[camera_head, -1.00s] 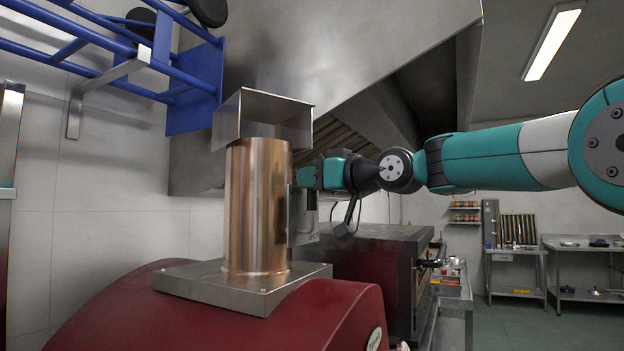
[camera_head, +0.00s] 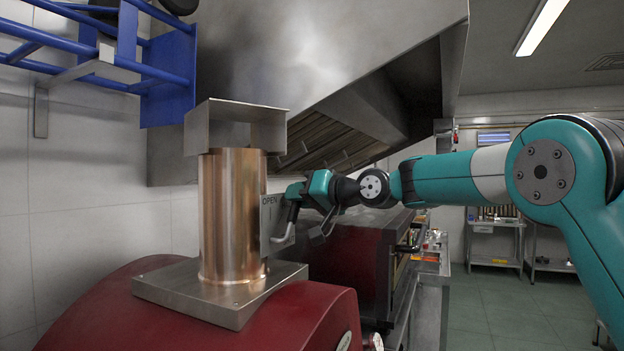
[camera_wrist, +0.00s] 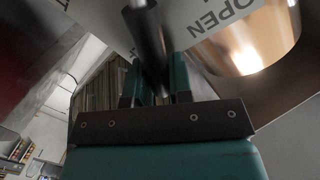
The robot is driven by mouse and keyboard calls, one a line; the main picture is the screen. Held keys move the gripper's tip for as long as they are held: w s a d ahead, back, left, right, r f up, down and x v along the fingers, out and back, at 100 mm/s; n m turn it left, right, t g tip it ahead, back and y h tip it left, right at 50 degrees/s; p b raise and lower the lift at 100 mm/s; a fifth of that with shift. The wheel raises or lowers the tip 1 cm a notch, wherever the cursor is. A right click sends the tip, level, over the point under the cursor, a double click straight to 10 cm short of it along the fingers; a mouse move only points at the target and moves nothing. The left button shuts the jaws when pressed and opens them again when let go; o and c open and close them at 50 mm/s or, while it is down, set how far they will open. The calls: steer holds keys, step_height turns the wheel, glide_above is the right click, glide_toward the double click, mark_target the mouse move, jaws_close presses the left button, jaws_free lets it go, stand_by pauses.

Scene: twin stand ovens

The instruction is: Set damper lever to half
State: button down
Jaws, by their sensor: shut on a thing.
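The damper lever shows in the head view as a dark bent rod (camera_head: 284,232) beside the label plate. In the wrist view it is a dark round bar (camera_wrist: 147,38) running between my fingers. The plate (camera_head: 266,214) is fixed at the right side of the copper flue (camera_head: 222,225) and has OPEN at its top. OPEN also reads on the plate in the wrist view (camera_wrist: 205,18). My gripper (camera_head: 294,192) is shut on the lever near the plate's upper part; its fingers (camera_wrist: 155,82) flank the bar. The lever's exact setting is hard to read.
The flue stands on a steel base plate (camera_head: 215,295) on a red oven (camera_head: 110,310). A steel hood (camera_head: 300,50) hangs above my arm, and a second dark red oven (camera_head: 345,265) stands behind. Blue metal framing (camera_head: 165,70) is at upper left. The floor (camera_head: 490,310) at right is clear.

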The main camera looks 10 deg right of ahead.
steer(key=shift+w+d+f+m+p, duration=0.5)
steer(key=shift+w+m+p, duration=0.2)
steer(key=shift+m, duration=0.3)
steer(key=c, duration=1)
jaws_free()
steer(key=shift+f, duration=0.1)
steer(key=shift+c, duration=0.2)
steer(key=shift+s, duration=0.1)
steer(key=b+v, duration=0.7)
steer(key=v, duration=1)
steer(key=shift+d+r, duration=0.25)
